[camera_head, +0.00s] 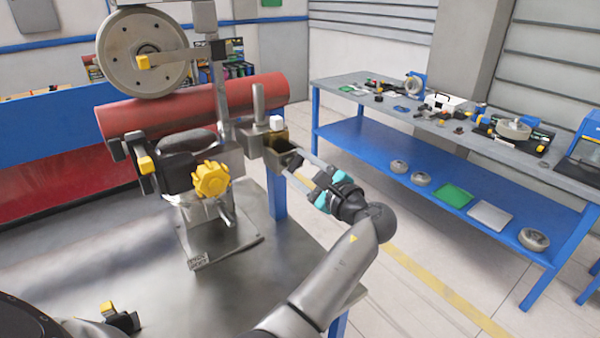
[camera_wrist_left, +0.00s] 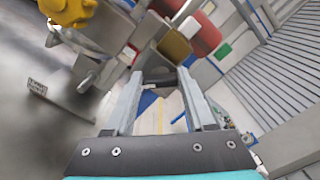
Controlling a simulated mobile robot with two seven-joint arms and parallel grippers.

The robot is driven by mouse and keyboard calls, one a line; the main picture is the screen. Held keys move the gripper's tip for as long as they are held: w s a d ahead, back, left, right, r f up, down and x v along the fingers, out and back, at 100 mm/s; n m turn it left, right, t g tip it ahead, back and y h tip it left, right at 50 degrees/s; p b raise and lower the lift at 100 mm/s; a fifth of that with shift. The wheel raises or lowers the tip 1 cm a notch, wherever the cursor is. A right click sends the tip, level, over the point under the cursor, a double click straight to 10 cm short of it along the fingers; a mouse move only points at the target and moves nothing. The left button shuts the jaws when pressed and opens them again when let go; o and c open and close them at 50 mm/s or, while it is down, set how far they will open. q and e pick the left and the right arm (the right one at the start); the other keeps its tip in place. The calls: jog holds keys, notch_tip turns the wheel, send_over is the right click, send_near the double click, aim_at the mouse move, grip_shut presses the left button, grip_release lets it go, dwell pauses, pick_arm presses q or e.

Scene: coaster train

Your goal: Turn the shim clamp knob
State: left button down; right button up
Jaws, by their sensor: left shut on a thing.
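My left gripper (camera_head: 293,166) reaches in at the right side of a metal fixture on the grey table. Its two long fingers are closed on a small dark part, which I take to be the shim clamp knob (camera_wrist_left: 158,76), seen between the fingertips in the left wrist view (camera_wrist_left: 160,84). In the head view the fingers mostly hide it, and its turn angle cannot be told. Just beyond the tips are a brownish-yellow block (camera_wrist_left: 175,46) and a white cube (camera_head: 277,122). A larger lobed yellow knob (camera_head: 211,179) sits apart, left of the gripper. My right gripper is not in view.
A large grey wheel (camera_head: 143,52) and a red cylinder (camera_head: 240,93) stand behind the fixture. A small black and yellow part (camera_head: 120,318) lies on the table (camera_head: 245,292). A blue-legged bench (camera_head: 460,150) with several parts stands across the aisle.

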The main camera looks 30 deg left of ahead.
pick_arm(q)
jog(key=n+b, duration=0.2)
jog(key=n, duration=0.1)
jog(key=n+b, duration=0.1)
jog(key=shift+f+n, duration=0.25)
jog(key=shift+n, duration=0.05)
jog(key=shift+n+b, duration=2.2)
jog(key=shift+n, duration=0.1)
jog(key=shift+r, duration=0.1)
jog(key=shift+c, duration=1.2)
grip_release()
jog(key=shift+a, duration=0.1)
